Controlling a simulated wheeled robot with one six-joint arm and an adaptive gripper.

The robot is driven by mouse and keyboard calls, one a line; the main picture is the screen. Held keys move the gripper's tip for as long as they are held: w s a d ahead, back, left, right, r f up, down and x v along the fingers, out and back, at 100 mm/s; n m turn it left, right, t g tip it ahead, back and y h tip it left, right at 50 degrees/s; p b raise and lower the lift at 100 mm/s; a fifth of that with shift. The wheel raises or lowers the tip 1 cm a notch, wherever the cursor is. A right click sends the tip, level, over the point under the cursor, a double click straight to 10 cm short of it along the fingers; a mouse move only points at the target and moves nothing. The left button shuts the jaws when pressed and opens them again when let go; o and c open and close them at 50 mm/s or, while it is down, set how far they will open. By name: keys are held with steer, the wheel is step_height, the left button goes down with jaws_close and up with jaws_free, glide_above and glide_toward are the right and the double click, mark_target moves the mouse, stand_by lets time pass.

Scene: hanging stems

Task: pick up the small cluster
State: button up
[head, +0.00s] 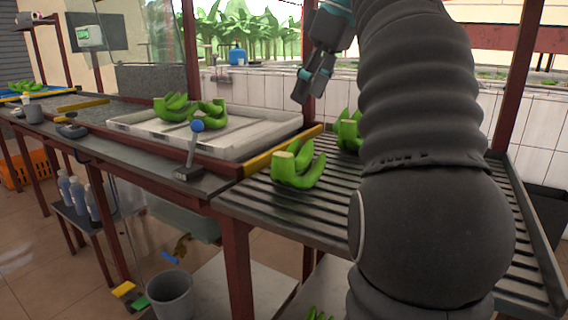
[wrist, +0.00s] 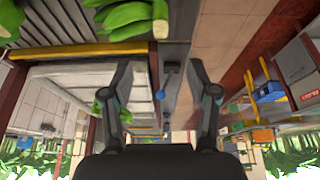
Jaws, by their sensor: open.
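Several green banana clusters are in view, and I cannot tell for certain which one is the small cluster. One cluster (head: 298,165) rests on the near end of the grey slatted rack (head: 262,205). Another cluster (head: 348,132) is farther back on the rack, partly hidden by my arm. More clusters (head: 178,106) lie in the pale tray (head: 245,138). My gripper (head: 312,86) is raised above the back of the tray and rack, apart from all clusters. In the wrist view my gripper (wrist: 160,84) is open and empty, with a cluster (wrist: 128,18) at the top edge.
A scale-like tool with a blue knob (head: 197,126) stands on the bench edge before the tray. A yellow bar (head: 282,150) divides tray and rack. A tiled wall is behind. A grey bucket (head: 170,294) and bottles (head: 78,195) are below the bench.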

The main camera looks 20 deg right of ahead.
mark_target(283, 154)
steer(key=b+x, duration=0.4)
steer(key=x, duration=0.9)
steer(key=shift+f, duration=0.25)
steer(key=shift+r, duration=0.1)
jaws_close()
